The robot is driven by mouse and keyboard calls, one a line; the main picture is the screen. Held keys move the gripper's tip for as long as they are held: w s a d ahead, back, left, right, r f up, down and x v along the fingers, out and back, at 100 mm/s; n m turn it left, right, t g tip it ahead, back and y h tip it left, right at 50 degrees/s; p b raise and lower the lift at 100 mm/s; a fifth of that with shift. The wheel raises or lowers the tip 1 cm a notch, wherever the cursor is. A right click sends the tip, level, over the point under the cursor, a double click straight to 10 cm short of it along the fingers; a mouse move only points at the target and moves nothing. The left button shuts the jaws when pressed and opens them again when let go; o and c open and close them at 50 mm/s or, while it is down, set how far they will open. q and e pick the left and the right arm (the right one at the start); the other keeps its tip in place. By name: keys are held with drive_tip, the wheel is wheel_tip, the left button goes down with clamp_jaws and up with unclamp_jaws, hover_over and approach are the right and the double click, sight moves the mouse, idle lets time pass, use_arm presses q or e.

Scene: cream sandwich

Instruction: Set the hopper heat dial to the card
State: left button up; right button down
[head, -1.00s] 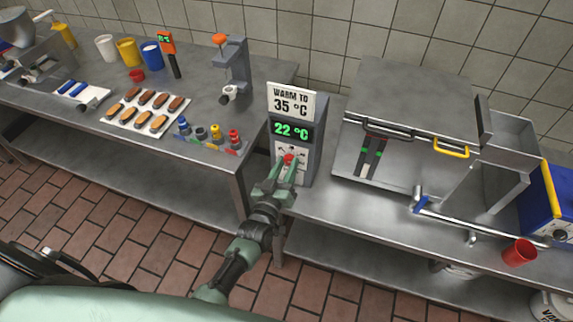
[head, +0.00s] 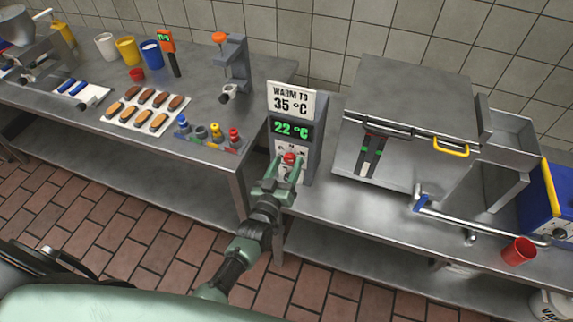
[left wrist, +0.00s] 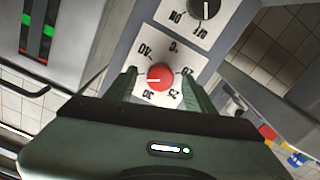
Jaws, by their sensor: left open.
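The hopper heat dial is a red round knob (head: 289,157) on the grey control box, and it also shows in the left wrist view (left wrist: 161,75). My left gripper (head: 289,163) is open, with one finger on each side of the dial. In the left wrist view a white line on the dial points left, between the upside-down 30 and 40 marks; the mark there is hidden by a finger. The card (head: 291,102) above reads "WARM TO 35 °C". The green display (head: 291,130) reads 22 °C. My right gripper is not in view.
A black ON/OFF knob (left wrist: 204,8) sits on the same panel beyond the dial. A metal hopper with a black handle (head: 388,130) stands to the right. A red cup (head: 519,251) stands front right.

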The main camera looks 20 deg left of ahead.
use_arm(q)
drive_tip(key=s+b, duration=0.1)
drive_tip(key=s, duration=0.6)
drive_tip(key=shift+s+a, duration=0.15)
drive_tip(key=shift+s, duration=0.25)
drive_tip(key=shift+f, duration=0.15)
drive_tip(key=s+f+m+g, duration=0.1)
drive_tip(key=s+f+g, duration=0.25)
drive_tip(key=f, duration=0.55)
drive_tip(key=s+f+m+g+h+b, duration=0.1)
drive_tip(key=s+f+g, duration=0.1)
drive_tip(key=s+f, duration=0.45)
drive_tip(key=s+f+m+g, duration=0.1)
drive_tip(key=s+f+g, duration=0.15)
drive_tip(key=f, duration=0.85)
drive_tip(key=s+a+f+m+g, duration=0.1)
drive_tip(key=s+f, duration=0.4)
drive_tip(key=s, duration=0.5)
drive_tip(key=s+a+f+m+g+y, duration=0.1)
drive_tip(key=s+a+f+g, duration=0.2)
drive_tip(key=s, duration=0.7)
drive_tip(key=s+a+f+g, duration=0.2)
drive_tip(key=s+f+g, duration=0.3)
drive_tip(key=s+f, duration=0.3)
drive_tip(key=shift+s+f+m+y+b, duration=0.35)
drive_tip(key=shift+s+m+b, duration=0.1)
drive_tip(key=shift+s, duration=0.6)
